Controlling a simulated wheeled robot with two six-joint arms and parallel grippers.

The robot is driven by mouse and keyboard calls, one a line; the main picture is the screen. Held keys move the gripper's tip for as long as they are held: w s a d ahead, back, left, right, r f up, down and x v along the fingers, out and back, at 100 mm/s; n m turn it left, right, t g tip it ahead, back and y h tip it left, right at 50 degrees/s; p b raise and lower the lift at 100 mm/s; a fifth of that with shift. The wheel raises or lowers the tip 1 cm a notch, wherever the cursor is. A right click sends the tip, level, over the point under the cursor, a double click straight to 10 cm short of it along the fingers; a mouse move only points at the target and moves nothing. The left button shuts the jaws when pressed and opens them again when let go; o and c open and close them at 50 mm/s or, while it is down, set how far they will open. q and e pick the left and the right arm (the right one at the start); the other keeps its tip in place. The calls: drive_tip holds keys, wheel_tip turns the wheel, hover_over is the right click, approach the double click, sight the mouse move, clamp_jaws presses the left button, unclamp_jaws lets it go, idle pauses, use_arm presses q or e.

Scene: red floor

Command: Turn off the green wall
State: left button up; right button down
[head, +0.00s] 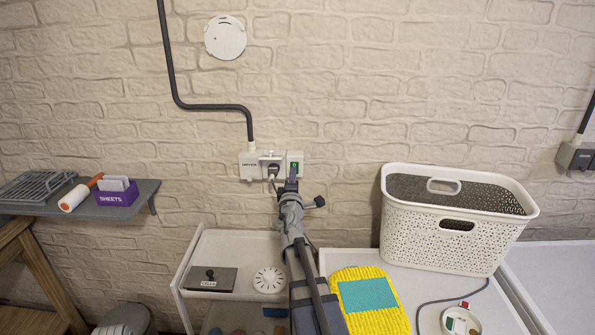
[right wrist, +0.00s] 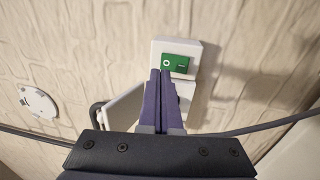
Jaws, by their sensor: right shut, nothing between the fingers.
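The green wall switch (head: 295,165) is a green rocker in a white box on the brick wall, at the right end of a row of white socket boxes. In the right wrist view the green rocker (right wrist: 175,64) shows a white circle on its left half and a dash on its right half. My right gripper (head: 291,183) has purple fingers. It is shut and empty, just below the switch. In the right wrist view its fingertips (right wrist: 160,73) reach the rocker's lower left edge; I cannot tell whether they touch. My left gripper is not in view.
A white socket box labelled DRYER (head: 252,165) with a plug sits left of the switch. A white basket (head: 455,245) stands on the right on a white top. A white trolley (head: 225,245) and a grey shelf (head: 140,198) are on the left.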

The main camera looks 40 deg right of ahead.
drive_tip(key=r+p+v, duration=0.1)
drive_tip(key=r+v, duration=0.1)
drive_tip(key=v, duration=0.8)
drive_tip(key=shift+s+r, duration=0.2)
drive_tip(key=shift+s, duration=0.05)
drive_tip(key=shift+a, duration=0.2)
drive_tip(key=s+a+f+m+g+y, duration=0.25)
drive_tip(key=a+f+m+g, duration=0.2)
drive_tip(key=a+f, duration=0.55)
drive_tip(key=s+a+f+m+g+y, duration=0.25)
drive_tip(key=a+f+m+g, duration=0.2)
drive_tip(key=a+f, duration=0.6)
drive_tip(key=s+a+f+n+g+y, duration=0.1)
drive_tip(key=s+a, duration=0.4)
drive_tip(key=a, duration=0.5)
drive_tip(key=s+a+f+n+g+y, duration=0.1)
drive_tip(key=s+a+f+g+y, duration=0.2)
drive_tip(key=a, duration=0.8)
drive_tip(key=s+g+y, duration=0.2)
drive_tip(key=s, duration=0.1)
drive_tip(key=shift+s+n, duration=0.25)
drive_tip(key=shift+n, duration=0.15)
drive_tip(key=shift+a, duration=0.1)
